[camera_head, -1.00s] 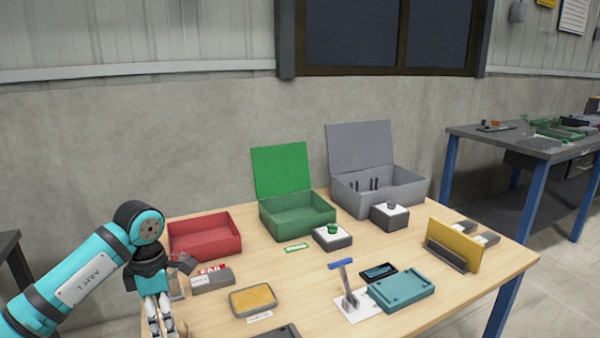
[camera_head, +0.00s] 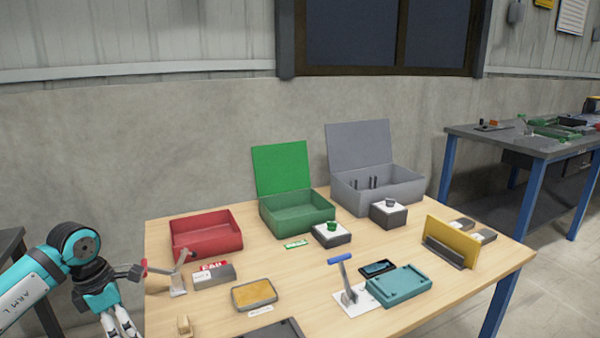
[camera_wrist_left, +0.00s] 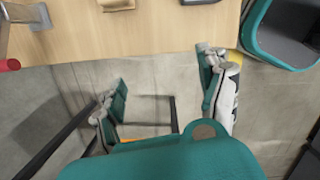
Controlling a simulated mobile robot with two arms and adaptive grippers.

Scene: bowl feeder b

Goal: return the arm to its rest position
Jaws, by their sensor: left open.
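My left arm (camera_head: 28,292) is teal and comes in from the left. It is bent, with the hand pointing down beside the table's left edge. My left gripper (camera_head: 122,330) is cut off by the bottom of the head view. In the left wrist view the same gripper (camera_wrist_left: 162,85) has its two fingers wide apart, with only the floor and the table's edge between and beyond them. It holds nothing. My right gripper is in neither view.
The wooden table (camera_head: 215,318) holds a metal lever with a red tip (camera_head: 144,268), a wooden block (camera_head: 184,325), a red bin (camera_head: 205,240), a green box (camera_head: 298,221) and a grey box (camera_head: 385,195). Bare floor (camera_wrist_left: 160,70) lies below the gripper.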

